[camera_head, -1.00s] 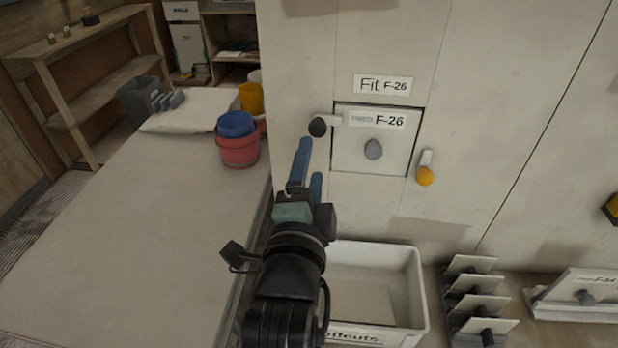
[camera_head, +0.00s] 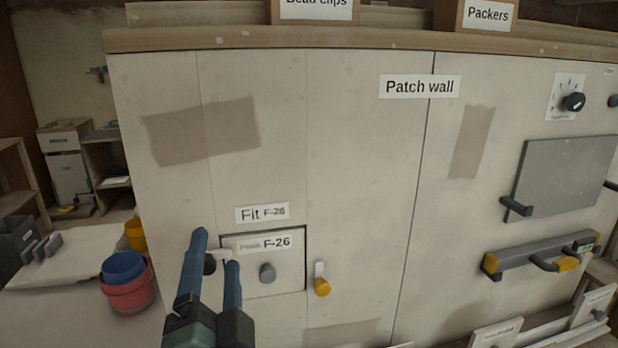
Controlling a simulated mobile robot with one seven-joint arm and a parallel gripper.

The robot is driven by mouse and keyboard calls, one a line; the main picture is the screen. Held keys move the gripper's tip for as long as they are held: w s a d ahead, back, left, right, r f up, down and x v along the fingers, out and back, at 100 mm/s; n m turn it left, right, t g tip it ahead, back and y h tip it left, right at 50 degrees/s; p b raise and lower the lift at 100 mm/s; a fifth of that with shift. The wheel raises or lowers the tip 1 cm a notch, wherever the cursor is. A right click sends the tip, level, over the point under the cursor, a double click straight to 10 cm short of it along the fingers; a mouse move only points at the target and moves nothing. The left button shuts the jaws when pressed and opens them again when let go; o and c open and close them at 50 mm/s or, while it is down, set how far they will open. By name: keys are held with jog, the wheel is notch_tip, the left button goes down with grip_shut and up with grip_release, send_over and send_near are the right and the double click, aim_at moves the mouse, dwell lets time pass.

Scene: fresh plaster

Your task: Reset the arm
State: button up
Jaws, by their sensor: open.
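My gripper (camera_head: 214,258) shows at the lower left of the head view, its two blue fingers pointing up and spread apart. A dark-knobbed catch (camera_head: 210,263) at the panel's left is partly hidden by the fingers. A yellow-ended catch (camera_head: 321,285) hangs at its right.
A blue tub (camera_head: 122,267) and red bucket (camera_head: 130,294) stand on the pale bench at the left. A grey board (camera_head: 567,178) and a grey-yellow bar tool (camera_head: 535,257) are on the wall at the right. Boxes stand on the top ledge (camera_head: 400,40).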

jog(key=s+d+r+n+t+h+p, duration=0.1)
jog(key=s+d+r+n+t+p, duration=0.1)
jog(key=r, duration=0.9)
jog(key=s+d+r+n+t+h+p, duration=0.2)
jog(key=d+r, duration=0.4)
jog(key=r, duration=0.6)
jog(key=s+d+r+n+t+h+p, duration=0.1)
jog(key=s+d+r+n+t+p, duration=0.2)
jog(key=r, duration=0.8)
jog(key=s+d+n+t, duration=0.1)
jog(key=s+n, duration=0.1)
jog(key=s, duration=0.1)
jog(key=shift+d+r+n, duration=0.25)
jog(key=shift+r+n, duration=0.15)
